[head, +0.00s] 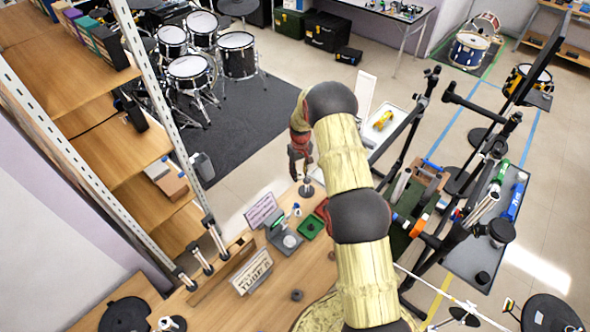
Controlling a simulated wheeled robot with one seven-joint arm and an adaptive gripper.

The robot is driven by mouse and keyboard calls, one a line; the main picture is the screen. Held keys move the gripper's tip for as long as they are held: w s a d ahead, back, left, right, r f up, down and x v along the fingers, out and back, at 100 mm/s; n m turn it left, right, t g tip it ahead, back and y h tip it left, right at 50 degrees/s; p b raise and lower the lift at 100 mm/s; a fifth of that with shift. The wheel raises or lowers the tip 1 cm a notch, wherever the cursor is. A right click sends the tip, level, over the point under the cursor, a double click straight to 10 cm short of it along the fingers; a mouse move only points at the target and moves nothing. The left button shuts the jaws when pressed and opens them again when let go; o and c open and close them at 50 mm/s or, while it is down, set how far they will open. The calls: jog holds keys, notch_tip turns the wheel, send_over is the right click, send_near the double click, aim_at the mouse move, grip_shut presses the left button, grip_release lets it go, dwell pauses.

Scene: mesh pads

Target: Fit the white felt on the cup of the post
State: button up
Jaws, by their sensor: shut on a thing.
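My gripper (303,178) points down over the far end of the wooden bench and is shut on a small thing. A small pale grey-white round piece (306,190) shows right at its fingertips. It looks like the white felt, but it is too small to be sure. I cannot make out the post and its cup apart from this piece. I also cannot tell whether the piece touches anything below it.
On the wooden bench (225,298) are a grey tray (284,240), a green tray (311,227), a lettered sign (251,271) and a dark ring (297,295). Shelves stand left; black stands and a grey table (480,258) stand right. Bare bench lies around the dark ring.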

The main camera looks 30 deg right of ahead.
jog(key=d+r+m+p, duration=0.1)
jog(key=d+m+p, duration=0.1)
jog(key=p, duration=0.2)
jog(key=w+d+r+m+p, duration=0.1)
jog(key=d+r+m+p, duration=0.1)
jog(key=p, duration=0.2)
jog(key=shift+d+r, duration=0.3)
jog(key=shift+w+m, duration=0.15)
jog(key=shift+m, duration=0.35)
jog(key=shift+f+b, duration=0.1)
jog(key=shift+b, duration=0.4)
jog(key=shift+f+b, duration=4.25)
jog(key=shift+b, duration=0.05)
